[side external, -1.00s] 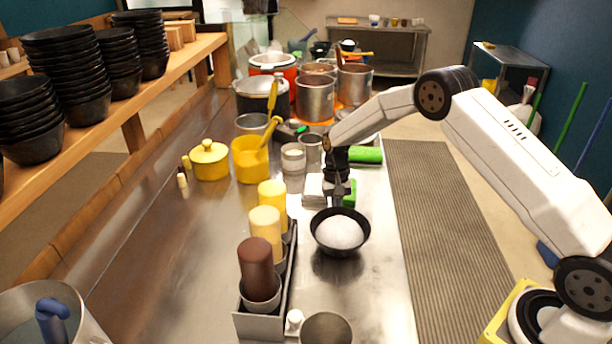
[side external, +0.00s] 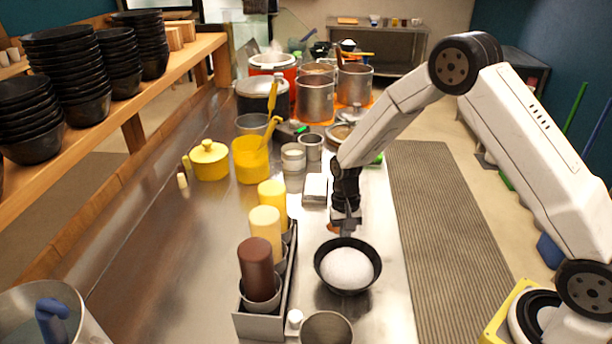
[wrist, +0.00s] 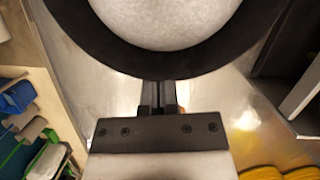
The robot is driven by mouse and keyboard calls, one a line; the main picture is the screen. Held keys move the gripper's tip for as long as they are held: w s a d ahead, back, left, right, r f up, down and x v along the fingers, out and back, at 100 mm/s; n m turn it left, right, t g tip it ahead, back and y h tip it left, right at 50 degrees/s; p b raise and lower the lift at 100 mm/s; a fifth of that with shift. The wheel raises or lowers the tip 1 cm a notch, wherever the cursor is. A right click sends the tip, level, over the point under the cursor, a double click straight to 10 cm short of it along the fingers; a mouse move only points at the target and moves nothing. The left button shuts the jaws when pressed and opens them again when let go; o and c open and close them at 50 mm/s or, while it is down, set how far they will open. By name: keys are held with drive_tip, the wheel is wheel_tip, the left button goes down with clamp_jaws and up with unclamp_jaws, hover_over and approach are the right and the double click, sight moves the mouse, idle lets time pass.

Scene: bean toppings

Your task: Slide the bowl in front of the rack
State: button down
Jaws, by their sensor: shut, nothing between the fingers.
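The black bowl (side external: 322,277) is full of white grains and stands upright on the steel counter, right of the rack. Its dark rim fills the top of the wrist view (wrist: 157,67). The metal rack (side external: 258,324) holds a brown-capped bottle (side external: 256,262) and two yellow ones (side external: 265,222). My gripper (side external: 346,232) is shut and empty, low at the bowl's far side. In the wrist view its closed fingers (wrist: 158,92) meet the bowl's edge; I cannot tell for sure whether they touch it.
A steel bowl (side external: 327,328) and a small white-topped item (side external: 295,318) stand near the front. White containers (side external: 315,188), a yellow tub (side external: 250,160) and a yellow pot (side external: 209,160) stand farther back. The counter's right edge is close to the bowl.

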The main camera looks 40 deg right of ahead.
drive_tip(key=shift+s+a, duration=0.35)
drive_tip(key=shift+s, duration=0.25)
drive_tip(key=shift+r, duration=0.1)
drive_tip(key=v, duration=1)
drive_tip(key=s+r+n+t+h, duration=0.1)
drive_tip(key=s+r+n+t, duration=0.2)
drive_tip(key=s, duration=1.2)
drive_tip(key=n+t, duration=0.2)
drive_tip(key=n, duration=0.1)
drive_tip(key=shift+n+h, duration=0.3)
drive_tip(key=shift+h, duration=0.1)
